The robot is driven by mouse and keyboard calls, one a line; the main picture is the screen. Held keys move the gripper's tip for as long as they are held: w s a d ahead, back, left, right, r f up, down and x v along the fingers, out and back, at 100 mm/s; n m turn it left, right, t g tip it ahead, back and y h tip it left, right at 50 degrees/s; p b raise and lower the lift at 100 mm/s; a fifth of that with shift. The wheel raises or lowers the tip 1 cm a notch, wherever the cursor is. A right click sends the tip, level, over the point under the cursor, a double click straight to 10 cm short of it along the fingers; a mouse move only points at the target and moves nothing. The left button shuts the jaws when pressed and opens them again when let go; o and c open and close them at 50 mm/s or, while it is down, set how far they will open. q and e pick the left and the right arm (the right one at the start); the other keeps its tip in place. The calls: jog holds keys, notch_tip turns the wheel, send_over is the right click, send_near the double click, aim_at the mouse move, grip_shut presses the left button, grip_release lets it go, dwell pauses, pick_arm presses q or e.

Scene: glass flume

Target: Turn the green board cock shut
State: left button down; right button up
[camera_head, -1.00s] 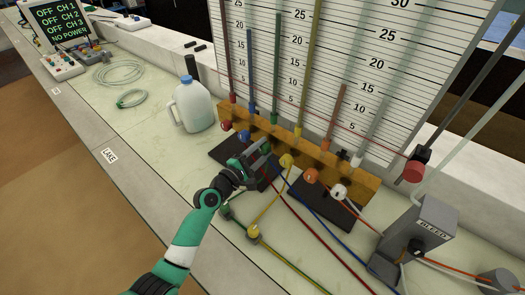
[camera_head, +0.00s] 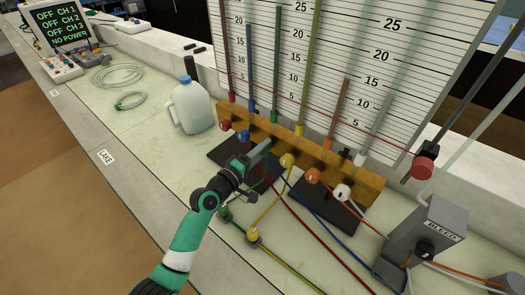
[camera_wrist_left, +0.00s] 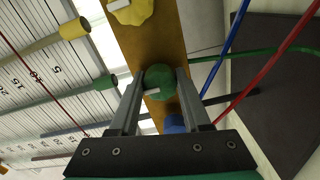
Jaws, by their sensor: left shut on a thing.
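The green board cock (camera_wrist_left: 159,80) is a round green knob with a short white mark, set on the wooden board (camera_wrist_left: 181,25) and seen in the wrist view. Its green tube (camera_head: 277,62) rises on the scale behind it. My left gripper (camera_head: 262,150) is at the board, with its two fingers on either side of the knob and shut on it. In the head view the gripper hides the green knob. My right gripper is in neither view.
Close beside are the blue cock (camera_head: 243,136) and the yellow cock (camera_head: 287,160). Red, orange and white cocks also stand along the board. Coloured hoses run over the bench in front. A jug (camera_head: 190,107) stands to the left, a grey bleed block (camera_head: 428,235) to the right.

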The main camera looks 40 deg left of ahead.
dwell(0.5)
pick_arm(q)
jog(key=shift+c, duration=1.9)
grip_release()
jog(key=shift+s, duration=0.1)
jog(key=s+p, duration=0.2)
jog(key=s, duration=0.9)
jog(key=shift+s+d+p, duration=0.2)
jog(key=shift+d+p, duration=0.1)
jog(key=shift+d, duration=0.1)
